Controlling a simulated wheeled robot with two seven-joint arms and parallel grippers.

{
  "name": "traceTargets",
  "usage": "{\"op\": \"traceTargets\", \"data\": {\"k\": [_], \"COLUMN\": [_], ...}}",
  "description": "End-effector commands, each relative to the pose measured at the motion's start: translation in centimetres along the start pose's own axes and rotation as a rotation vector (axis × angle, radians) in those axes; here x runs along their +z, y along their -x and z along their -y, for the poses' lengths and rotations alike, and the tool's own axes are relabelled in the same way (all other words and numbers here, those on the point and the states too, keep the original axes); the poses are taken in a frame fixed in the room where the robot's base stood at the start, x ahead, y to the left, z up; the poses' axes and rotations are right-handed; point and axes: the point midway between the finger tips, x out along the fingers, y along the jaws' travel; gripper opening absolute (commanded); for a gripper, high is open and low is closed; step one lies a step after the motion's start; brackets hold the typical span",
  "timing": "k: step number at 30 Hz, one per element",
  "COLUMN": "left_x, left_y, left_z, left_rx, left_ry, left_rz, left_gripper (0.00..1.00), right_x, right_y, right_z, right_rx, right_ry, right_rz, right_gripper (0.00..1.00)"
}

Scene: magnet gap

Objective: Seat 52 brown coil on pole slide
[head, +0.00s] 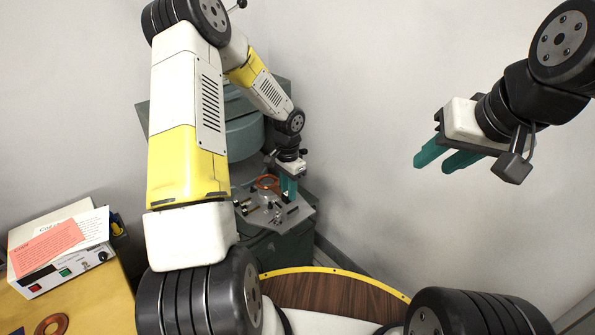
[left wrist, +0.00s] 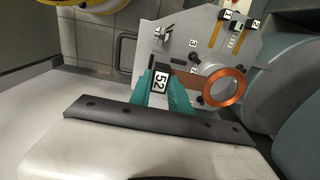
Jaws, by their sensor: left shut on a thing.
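The brown coil is a copper-coloured ring (left wrist: 238,96) with a brown tab running to my left gripper (left wrist: 168,92). In the head view the ring (head: 266,183) shows beside my left gripper (head: 289,188). The teal fingers are shut on the tab end, where a "52" label (left wrist: 160,80) shows. The ring overlaps a pale round part on the grey plate (left wrist: 180,28); I cannot tell whether it touches. I cannot tell which plate part is the pole slide. My right gripper (head: 447,157) is open and empty, raised at the right.
The plate bears small numbered labels and brass-coloured strips (left wrist: 215,33). Grey-green machinery (head: 244,137) stands behind it. A white control box (head: 62,258) with cards and another copper ring (head: 52,324) sit on the yellow bench (head: 95,305) at left. Open air surrounds my right gripper.

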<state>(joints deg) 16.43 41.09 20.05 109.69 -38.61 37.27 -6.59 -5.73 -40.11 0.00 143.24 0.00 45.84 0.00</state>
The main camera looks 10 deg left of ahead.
Motion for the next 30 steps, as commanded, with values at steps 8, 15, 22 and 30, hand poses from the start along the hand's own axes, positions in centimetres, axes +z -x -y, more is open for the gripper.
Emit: {"op": "traceTargets", "data": {"k": [8,15,22,30], "left_x": [0.0,0.0,0.0,0.0], "left_y": [-1.7,-2.8,-3.2,-3.2], "left_z": [0.0,0.0,0.0,0.0], "left_rx": [0.0,0.0,-0.001,0.0], "left_ry": [-0.003,-0.001,-0.002,-0.001], "left_rz": [0.001,0.0,0.0,0.0], "left_gripper": [0.0,0.0,0.0,0.0], "right_x": [0.0,0.0,0.0,0.0], "right_y": [0.0,0.0,0.0,0.0], "right_z": [0.0,0.0,0.0,0.0], "right_rx": [0.0,0.0,0.0,0.0], "right_ry": [0.0,0.0,0.0,0.0], "right_rz": [0.0,0.0,0.0,0.0], "right_gripper": [0.36,0.36,0.36,0.36]}}
